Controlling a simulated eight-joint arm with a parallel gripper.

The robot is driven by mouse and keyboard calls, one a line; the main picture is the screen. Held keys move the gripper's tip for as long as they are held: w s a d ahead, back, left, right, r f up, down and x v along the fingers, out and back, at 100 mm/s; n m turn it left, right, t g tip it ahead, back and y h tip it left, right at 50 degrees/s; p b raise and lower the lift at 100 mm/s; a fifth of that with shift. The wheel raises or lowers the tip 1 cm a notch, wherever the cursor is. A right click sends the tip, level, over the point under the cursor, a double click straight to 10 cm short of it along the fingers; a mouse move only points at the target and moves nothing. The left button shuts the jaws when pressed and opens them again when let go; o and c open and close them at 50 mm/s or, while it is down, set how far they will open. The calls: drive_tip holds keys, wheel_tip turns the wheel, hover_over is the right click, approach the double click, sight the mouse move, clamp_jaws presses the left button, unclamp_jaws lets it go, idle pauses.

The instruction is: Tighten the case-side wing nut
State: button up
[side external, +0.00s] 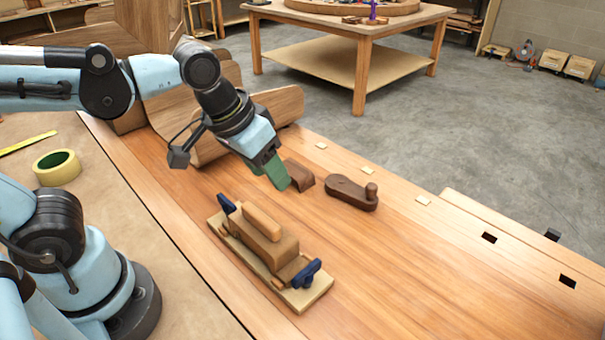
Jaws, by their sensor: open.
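Two dark blue wing nuts sit at the ends of a wooden clamping form. One wing nut (226,203) is at the far left end, and the other wing nut (306,273) is at the near right end. I cannot tell which is the case-side one. The form (268,243) is a light wood block with a rounded bar on top, lying on a pale base board (303,299). My gripper (277,180), with green fingers, is open above the bench beyond the form. It is apart from both wing nuts, and the gap between its fingers is hard to see.
Curved plywood (280,105) stands behind my arm. A tape roll (57,168) is at left. The bench right of the form is clear.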

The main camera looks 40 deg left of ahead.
sight(307, 269)
drive_tip(key=s+d+r+g+y, duration=0.1)
drive_tip(key=s+d+g, duration=0.25)
drive_tip(key=d, duration=0.85)
drive_tip(key=shift+g, duration=0.45)
drive_tip(key=shift+w+a+f, duration=0.1)
drive_tip(key=shift+w+f, duration=0.1)
drive_tip(key=shift+f, duration=2.75)
drive_tip(key=shift+w+f, duration=0.2)
drive_tip(key=shift+f, duration=2.75)
clamp_jaws()
